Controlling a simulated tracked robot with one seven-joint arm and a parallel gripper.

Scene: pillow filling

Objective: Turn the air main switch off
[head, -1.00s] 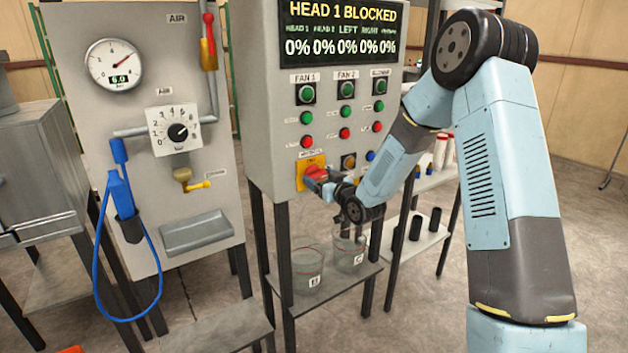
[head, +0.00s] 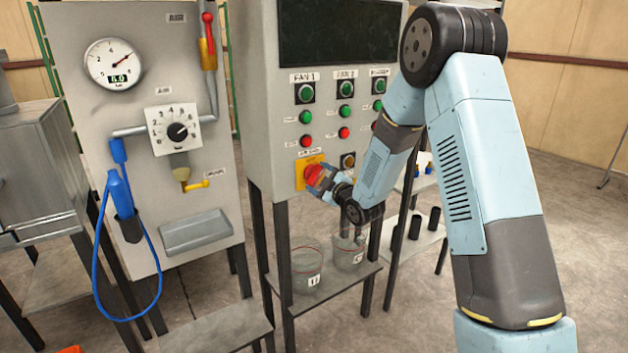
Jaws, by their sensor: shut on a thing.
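A red rotary knob (head: 313,175) sits on a yellow plate (head: 301,181) low on the grey control cabinet (head: 262,120). The label above the plate is too small to read. My gripper (head: 322,180) is shut on the red knob, and its fingers hide part of the knob. The knob's exact angle cannot be told. On the air panel (head: 90,120) at left, a red-handled valve (head: 208,30) stands at the top of the pipe with its handle up. The pressure gauge (head: 112,64) reads about 6.0.
The cabinet display (head: 340,32) is dark. Green and red buttons sit close above my gripper. Two clear buckets (head: 306,270) stand on the shelf below. A blue hose (head: 100,270) hangs at left. Open floor lies at right.

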